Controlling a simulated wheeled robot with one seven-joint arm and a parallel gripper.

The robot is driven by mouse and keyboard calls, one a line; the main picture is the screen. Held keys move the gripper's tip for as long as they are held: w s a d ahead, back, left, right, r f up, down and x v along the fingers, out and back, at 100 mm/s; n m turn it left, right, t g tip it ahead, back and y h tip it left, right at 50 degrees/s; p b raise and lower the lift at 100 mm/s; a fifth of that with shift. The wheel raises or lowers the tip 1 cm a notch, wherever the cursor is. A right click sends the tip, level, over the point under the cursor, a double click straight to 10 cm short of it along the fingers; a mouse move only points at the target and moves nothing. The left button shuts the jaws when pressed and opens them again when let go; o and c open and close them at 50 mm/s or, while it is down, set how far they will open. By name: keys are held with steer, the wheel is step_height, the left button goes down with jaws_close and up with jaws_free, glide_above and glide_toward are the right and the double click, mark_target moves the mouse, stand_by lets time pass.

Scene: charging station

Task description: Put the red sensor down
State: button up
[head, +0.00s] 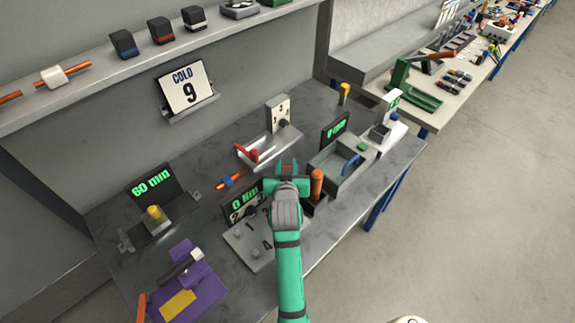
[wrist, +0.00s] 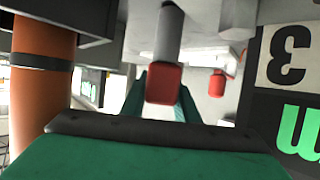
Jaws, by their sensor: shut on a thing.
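My gripper (wrist: 163,100) is shut on the red sensor (wrist: 164,84), a red block-like end with a grey cylindrical part, seen between the teal fingers in the wrist view. In the head view my gripper (head: 287,168) is over the middle of the dark bench, and its own wrist and fingers mostly hide what it holds. I cannot tell whether the sensor touches anything beneath it. Another red part (head: 247,153) is at a white tray beyond and left of my gripper; a red piece also shows in the wrist background (wrist: 217,83).
An orange handle (head: 317,182) stands close right of my gripper. A display reading 0 Nm (head: 243,202) and a numbered grey plate (head: 240,242) are close left. A grey open box (head: 326,178) is to the right. Bare bench (head: 205,160) shows farther left.

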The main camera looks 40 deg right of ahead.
steer(key=shift+f, duration=0.15)
steer(key=o, duration=1)
steer(key=shift+o, duration=0.3)
steer(key=shift+s, duration=0.1)
